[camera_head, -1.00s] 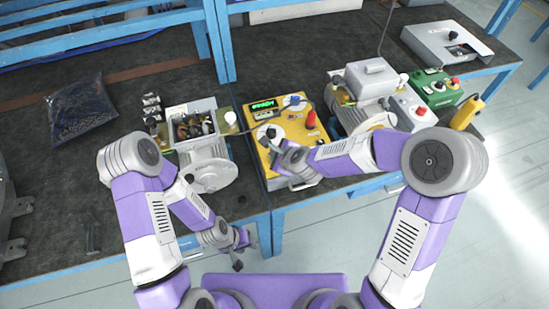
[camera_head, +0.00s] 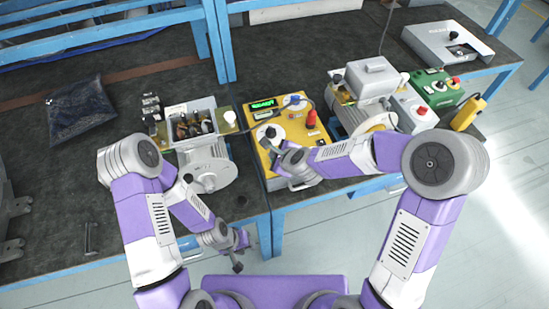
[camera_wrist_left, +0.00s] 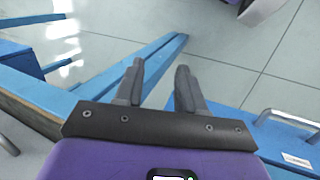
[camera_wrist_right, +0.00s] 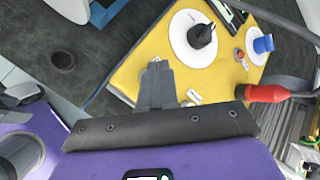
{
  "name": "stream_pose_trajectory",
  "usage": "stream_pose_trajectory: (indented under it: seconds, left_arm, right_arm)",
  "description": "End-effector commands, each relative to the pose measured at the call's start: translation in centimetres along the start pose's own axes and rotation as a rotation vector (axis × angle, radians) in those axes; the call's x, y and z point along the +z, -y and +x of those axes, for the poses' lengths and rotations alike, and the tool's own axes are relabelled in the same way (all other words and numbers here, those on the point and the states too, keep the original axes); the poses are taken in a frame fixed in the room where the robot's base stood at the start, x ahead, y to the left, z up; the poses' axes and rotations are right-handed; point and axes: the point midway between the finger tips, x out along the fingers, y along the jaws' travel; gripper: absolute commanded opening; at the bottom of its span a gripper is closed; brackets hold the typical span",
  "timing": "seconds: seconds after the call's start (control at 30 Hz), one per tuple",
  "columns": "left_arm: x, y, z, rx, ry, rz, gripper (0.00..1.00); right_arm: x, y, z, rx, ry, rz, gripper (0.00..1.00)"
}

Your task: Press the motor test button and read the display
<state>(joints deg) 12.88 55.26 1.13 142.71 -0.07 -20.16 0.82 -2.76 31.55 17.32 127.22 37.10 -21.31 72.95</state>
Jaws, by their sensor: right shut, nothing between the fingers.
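The yellow tester box (camera_head: 262,163) stands at the table's front edge, with a black knob on a white dial (camera_head: 270,133), a blue knob (camera_head: 294,99) and a red plug (camera_head: 311,119). Its display (camera_head: 263,104) shows green characters too small to read. A small red button (camera_wrist_right: 240,53) shows beside the dials in the right wrist view; its label is not legible. My right gripper (camera_head: 274,147) is shut and empty over the box's near part; its fingertips (camera_wrist_right: 155,68) are apart from the red button. My left gripper (camera_head: 238,265) is open and empty off the table's front edge.
A blower unit (camera_head: 205,165) with an open terminal box stands left of the tester, another (camera_head: 365,85) right of it. A green control box (camera_head: 437,88), a yellow handheld device (camera_head: 468,112) and a dark bag (camera_head: 82,112) lie on the table. Cables cross near the red plug.

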Motion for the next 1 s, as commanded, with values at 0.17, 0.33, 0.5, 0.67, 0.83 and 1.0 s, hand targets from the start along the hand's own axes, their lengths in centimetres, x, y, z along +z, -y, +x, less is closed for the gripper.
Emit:
stream_pose_trajectory:
  seconds: [0.17,0.33,0.5,0.67,0.83,1.0]
  left_arm:
    - [-0.01,0.05,0.15,0.0,0.0,0.0,0.39]
    - [-0.02,0.13,0.35,0.0,0.0,0.0,0.39]
    - [-0.03,0.2,0.55,0.0,0.0,0.0,0.39]
    - [-0.03,0.27,0.72,0.0,0.0,0.0,0.39]
    - [-0.04,0.32,0.86,0.0,0.0,0.0,0.39]
    - [-0.04,0.3,0.82,0.0,0.0,0.0,0.39]
  right_arm:
    - [-0.07,-0.07,0.1,0.0,0.0,0.0,0.0]
    - [-0.17,-0.17,0.23,0.0,0.0,0.0,0.0]
    - [-0.26,-0.26,0.36,0.0,0.0,0.0,0.0]
    - [-0.35,-0.35,0.47,0.0,0.0,0.0,0.0]
    - [-0.42,-0.42,0.56,0.0,0.0,0.0,0.0]
    - [-0.41,-0.41,0.54,0.001,-0.001,0.0,0.0]
